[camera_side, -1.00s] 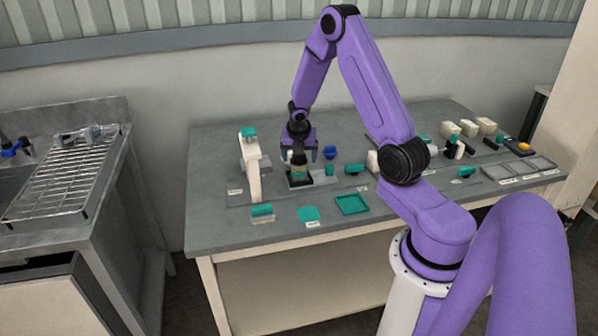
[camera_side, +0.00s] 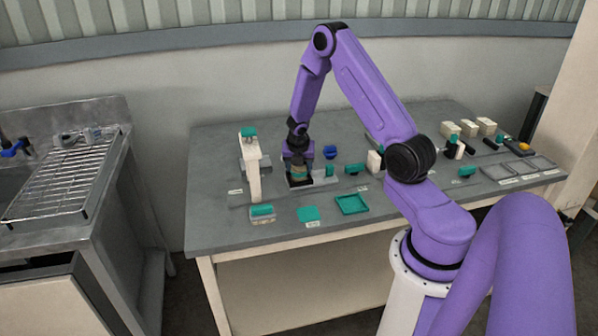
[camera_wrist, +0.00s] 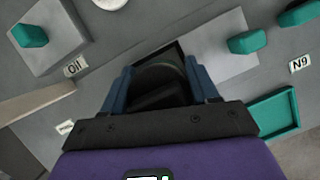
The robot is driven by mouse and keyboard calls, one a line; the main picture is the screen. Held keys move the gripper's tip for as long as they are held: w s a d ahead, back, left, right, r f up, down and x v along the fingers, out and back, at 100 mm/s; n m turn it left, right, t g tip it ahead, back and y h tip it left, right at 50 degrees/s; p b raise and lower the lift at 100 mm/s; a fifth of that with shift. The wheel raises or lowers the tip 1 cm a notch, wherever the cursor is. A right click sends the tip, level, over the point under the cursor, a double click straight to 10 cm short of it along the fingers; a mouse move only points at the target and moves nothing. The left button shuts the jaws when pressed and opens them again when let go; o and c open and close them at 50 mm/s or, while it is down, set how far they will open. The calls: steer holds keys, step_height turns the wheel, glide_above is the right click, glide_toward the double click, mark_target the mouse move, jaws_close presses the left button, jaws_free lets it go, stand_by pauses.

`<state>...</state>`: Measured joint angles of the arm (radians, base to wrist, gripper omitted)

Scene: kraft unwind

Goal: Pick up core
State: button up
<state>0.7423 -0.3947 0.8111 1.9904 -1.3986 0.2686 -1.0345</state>
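A round tan and teal piece, which looks like the core (camera_side: 298,174), stands on a dark square base (camera_side: 300,184) at the left-middle of the bench in the side view. My gripper (camera_side: 299,167) is directly above and around it, pointing down. In the wrist view my gripper (camera_wrist: 157,84) has its two blue fingers spread wide, one on each side of a dark round shape that I take to be the core (camera_wrist: 160,77). I cannot see whether either finger touches it. The gripper body hides its lower part.
A white post with a teal top (camera_side: 252,165) stands close on the left. A blue piece (camera_side: 330,152) and small teal pieces are close on the right. A teal tray (camera_side: 352,211) and flat teal square (camera_side: 308,213) lie in front. White blocks (camera_side: 467,128) are farther right.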

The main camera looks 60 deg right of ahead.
steer(key=shift+r, duration=0.15)
steer(key=shift+r, duration=0.75)
steer(key=s+a+r, duration=0.7)
steer(key=s+r, duration=0.4)
steer(key=s, duration=0.1)
steer(key=shift+s+d+f+m+g+y, duration=0.35)
steer(key=shift+s+d+f+m+g, duration=0.85)
steer(key=shift+f+m, duration=1.3)
steer(key=shift+s+d+f+m+g+y, duration=0.3)
steer(key=shift+s+d+f+m+g, duration=0.85)
steer(key=shift+m, duration=2.35)
steer(key=shift+s+d+f+m+g+y, duration=0.35)
steer(key=shift+s+d+f+m+g, duration=0.3)
steer(key=shift+s+f+m, duration=1.85)
steer(key=shift+w+f+m, duration=0.25)
steer(key=shift+w+f, duration=0.15)
steer(key=shift+f, duration=0.2)
steer(key=shift+w+f+m, duration=0.25)
steer(key=shift+w+f, duration=0.1)
steer(key=shift+f, duration=0.2)
